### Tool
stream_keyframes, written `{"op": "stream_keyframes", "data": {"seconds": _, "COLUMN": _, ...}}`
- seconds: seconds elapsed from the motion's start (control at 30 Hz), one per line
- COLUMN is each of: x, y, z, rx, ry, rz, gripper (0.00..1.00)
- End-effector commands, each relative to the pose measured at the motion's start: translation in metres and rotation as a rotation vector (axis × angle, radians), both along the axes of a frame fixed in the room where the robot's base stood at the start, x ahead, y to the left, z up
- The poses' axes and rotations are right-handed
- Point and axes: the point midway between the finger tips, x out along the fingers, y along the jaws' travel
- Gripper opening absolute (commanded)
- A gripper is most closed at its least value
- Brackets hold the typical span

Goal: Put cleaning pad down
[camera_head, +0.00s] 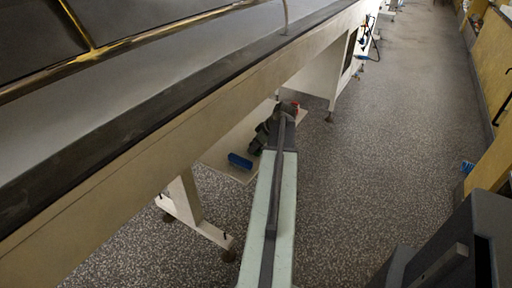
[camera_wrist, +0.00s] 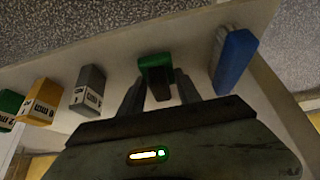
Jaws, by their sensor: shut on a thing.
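My gripper (camera_wrist: 158,78) has its two fingers either side of a green block with a dark lower part, which looks like the cleaning pad (camera_wrist: 157,61). It is shut on it. The pad is over a pale shelf (camera_wrist: 120,62); whether it touches the shelf I cannot tell.
A blue brush (camera_wrist: 235,62) lies on the shelf right of the pad. To the left stand a grey labelled block (camera_wrist: 88,90), a yellow one (camera_wrist: 40,101) and a green one (camera_wrist: 10,104). The machine frame (camera_head: 200,120) overhangs the shelf.

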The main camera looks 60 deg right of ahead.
Motion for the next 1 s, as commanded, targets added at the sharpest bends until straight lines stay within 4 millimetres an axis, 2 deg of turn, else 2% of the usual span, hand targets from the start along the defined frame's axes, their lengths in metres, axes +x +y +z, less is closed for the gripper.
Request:
{"op": "stream_keyframes", "data": {"seconds": 0.63, "x": -0.001, "y": -0.001, "z": -0.013, "rx": 0.000, "ry": 0.000, "rz": -0.001, "gripper": 0.00}}
{"op": "stream_keyframes", "data": {"seconds": 0.67, "x": -0.001, "y": -0.001, "z": -0.013, "rx": 0.000, "ry": 0.000, "rz": -0.001, "gripper": 0.43}}
{"op": "stream_keyframes", "data": {"seconds": 0.73, "x": -0.001, "y": -0.001, "z": -0.012, "rx": 0.000, "ry": 0.000, "rz": -0.002, "gripper": 0.62}}
{"op": "stream_keyframes", "data": {"seconds": 0.77, "x": -0.001, "y": -0.001, "z": -0.012, "rx": 0.000, "ry": 0.000, "rz": -0.002, "gripper": 0.66}}
{"op": "stream_keyframes", "data": {"seconds": 1.0, "x": -0.001, "y": -0.001, "z": -0.012, "rx": 0.000, "ry": 0.000, "rz": -0.002, "gripper": 0.66}}
